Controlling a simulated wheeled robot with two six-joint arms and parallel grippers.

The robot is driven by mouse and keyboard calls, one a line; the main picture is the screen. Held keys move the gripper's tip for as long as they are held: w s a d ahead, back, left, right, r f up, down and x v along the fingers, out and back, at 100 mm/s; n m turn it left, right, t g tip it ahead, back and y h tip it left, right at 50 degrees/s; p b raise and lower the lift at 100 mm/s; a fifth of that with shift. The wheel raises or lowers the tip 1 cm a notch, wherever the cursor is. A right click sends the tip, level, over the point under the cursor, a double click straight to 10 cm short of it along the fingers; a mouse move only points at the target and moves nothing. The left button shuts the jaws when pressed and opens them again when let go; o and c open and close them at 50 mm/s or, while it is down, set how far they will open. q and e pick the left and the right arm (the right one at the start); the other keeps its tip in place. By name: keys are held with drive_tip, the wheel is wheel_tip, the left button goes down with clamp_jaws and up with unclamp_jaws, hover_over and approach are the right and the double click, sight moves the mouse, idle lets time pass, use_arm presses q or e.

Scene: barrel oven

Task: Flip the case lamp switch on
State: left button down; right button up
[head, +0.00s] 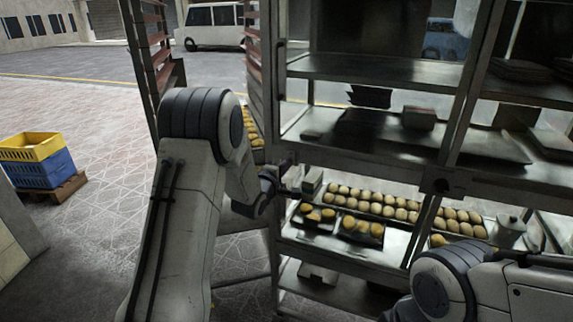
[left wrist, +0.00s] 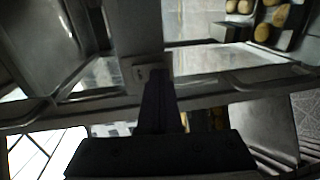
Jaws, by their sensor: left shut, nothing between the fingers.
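The metal display case (head: 455,120) fills the right half of the head view, with shelves in a steel frame. My left gripper (head: 303,182) is at its left front post. In the left wrist view my left gripper (left wrist: 157,82) is shut and empty, its dark fingertips at a small pale block (left wrist: 146,71) on the frame. This block may be the lamp switch; I cannot tell its position or whether the fingers touch it. My right arm shows at the lower right of the head view, but its gripper is out of sight.
Trays of buns (head: 385,207) lie on a lower shelf, with a metal canister (head: 508,231) at their right. A tall rack (head: 150,60) stands behind my left arm. Yellow (head: 30,147) and blue (head: 42,170) crates sit on a pallet at far left. Paved floor there is clear.

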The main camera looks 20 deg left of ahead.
idle(0.3)
use_arm(q)
drive_tip(key=s+f+b, duration=0.1)
drive_tip(key=s+b, duration=0.3)
drive_tip(key=s, duration=0.9)
drive_tip(key=shift+s+a+f, duration=0.3)
drive_tip(key=shift+f, duration=0.1)
